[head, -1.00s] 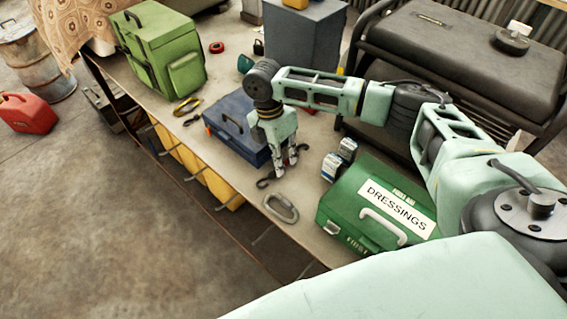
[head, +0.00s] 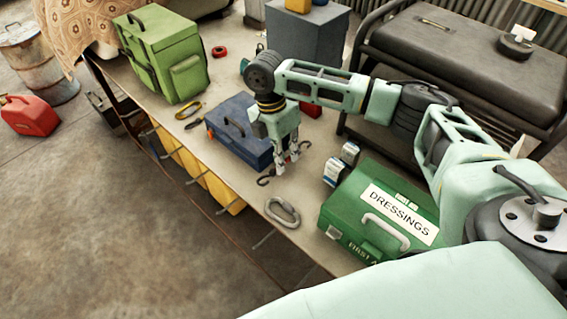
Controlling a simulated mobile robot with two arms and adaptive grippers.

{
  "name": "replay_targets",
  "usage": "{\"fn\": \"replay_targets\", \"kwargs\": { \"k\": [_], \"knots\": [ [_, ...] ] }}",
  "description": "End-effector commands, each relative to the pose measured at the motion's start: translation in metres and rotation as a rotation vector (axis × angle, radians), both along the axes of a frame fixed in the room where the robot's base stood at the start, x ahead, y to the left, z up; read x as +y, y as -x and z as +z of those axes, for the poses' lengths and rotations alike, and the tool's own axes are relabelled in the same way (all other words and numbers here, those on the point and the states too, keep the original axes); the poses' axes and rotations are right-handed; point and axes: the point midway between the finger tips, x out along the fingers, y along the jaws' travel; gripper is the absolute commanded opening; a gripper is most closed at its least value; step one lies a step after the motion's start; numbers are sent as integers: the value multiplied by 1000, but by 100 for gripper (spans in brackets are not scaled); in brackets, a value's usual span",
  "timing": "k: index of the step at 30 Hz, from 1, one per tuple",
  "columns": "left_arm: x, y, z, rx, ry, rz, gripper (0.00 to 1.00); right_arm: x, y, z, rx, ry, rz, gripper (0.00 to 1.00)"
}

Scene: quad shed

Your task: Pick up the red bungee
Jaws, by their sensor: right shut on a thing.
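My right gripper (head: 287,167) points down at the bench top, just right of the blue toolbox. It is shut on the red bungee, of which I see mainly a dark hook (head: 265,181) to the left of the fingers and another dark end to their right. The cord between is mostly hidden by the fingers, and its red colour does not show clearly. I cannot tell whether the bungee is clear of the bench. My left gripper is not in view.
A blue toolbox (head: 238,134) stands close left of the gripper. A grey carabiner (head: 283,212), small boxes (head: 334,171) and a green first aid box (head: 352,222) lie nearby. A green bag (head: 160,57) and grey box (head: 309,40) stand farther back on the bench (head: 202,146).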

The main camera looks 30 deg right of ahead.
Motion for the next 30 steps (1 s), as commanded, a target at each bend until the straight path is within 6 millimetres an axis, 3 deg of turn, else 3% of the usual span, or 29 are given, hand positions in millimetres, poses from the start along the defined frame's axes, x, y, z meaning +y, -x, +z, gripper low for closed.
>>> {"fn": "replay_targets", "kwargs": {
  "k": [2,9,15,21,30],
  "knots": [
    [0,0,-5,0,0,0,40,-1,0,16,-4,-2,-1,0],
    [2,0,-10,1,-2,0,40,-40,46,47,-1,1,-3,0],
    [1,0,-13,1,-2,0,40,-62,72,68,-1,1,-2,0],
    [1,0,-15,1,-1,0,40,-73,86,79,0,-1,-2,0],
    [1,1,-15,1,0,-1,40,-75,89,83,0,-1,-1,0]
  ]
}}
